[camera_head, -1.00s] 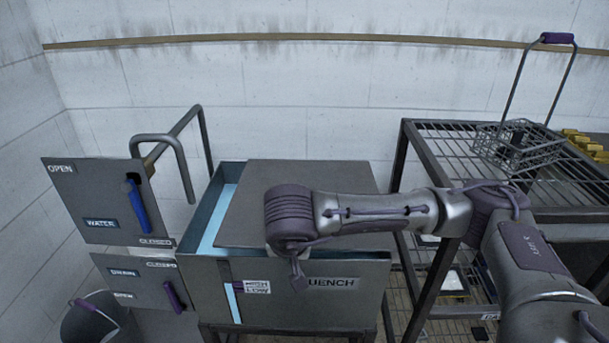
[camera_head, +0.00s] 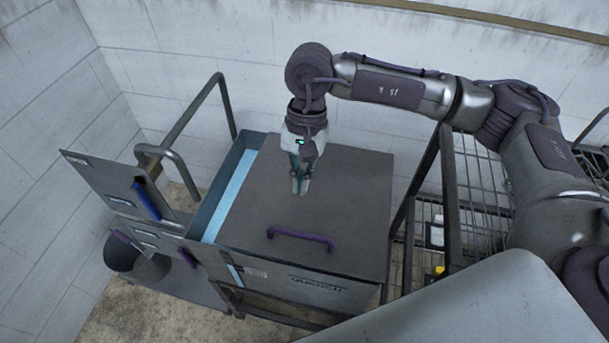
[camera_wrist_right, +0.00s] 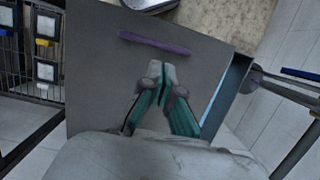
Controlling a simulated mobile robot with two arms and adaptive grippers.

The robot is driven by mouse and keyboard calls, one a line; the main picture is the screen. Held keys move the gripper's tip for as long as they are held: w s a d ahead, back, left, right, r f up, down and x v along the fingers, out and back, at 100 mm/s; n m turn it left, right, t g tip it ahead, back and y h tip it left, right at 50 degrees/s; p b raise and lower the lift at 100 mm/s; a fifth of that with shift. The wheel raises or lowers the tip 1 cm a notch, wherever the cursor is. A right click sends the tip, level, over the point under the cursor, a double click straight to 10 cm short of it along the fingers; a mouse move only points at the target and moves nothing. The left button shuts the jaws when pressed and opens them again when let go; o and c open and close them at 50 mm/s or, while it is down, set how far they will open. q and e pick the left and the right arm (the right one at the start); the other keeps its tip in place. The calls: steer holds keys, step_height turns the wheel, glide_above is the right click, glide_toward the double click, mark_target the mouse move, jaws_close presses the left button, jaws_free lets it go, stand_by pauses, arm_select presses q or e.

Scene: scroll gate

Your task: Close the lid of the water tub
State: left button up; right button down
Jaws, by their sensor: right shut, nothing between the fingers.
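The water tub (camera_head: 203,224) is a grey metal box with a blue-lit strip of water showing along its left side. Its flat grey lid (camera_head: 345,200) covers the rest of the top, with a purple bar handle (camera_head: 301,237) near the front edge. The lid and handle (camera_wrist_right: 154,43) also show in the right wrist view. My right gripper (camera_head: 300,190) points down over the middle of the lid, behind the handle and apart from it. Its fingertips (camera_wrist_right: 160,68) are together and empty; whether they touch the lid I cannot tell. My left gripper is not in view.
A panel with a blue lever (camera_head: 147,199) and a bent grey pipe (camera_head: 170,155) stand left of the tub. A bucket (camera_head: 128,258) is on the floor there. A wire rack (camera_head: 455,200) stands close on the right. A wall is behind.

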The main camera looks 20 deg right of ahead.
mark_target(298, 232)
steer(key=p+x, duration=0.3)
steer(key=x, duration=0.8)
steer(key=shift+d+p, duration=0.1)
steer(key=shift+p, duration=0.2)
steer(key=shift+f, duration=0.5)
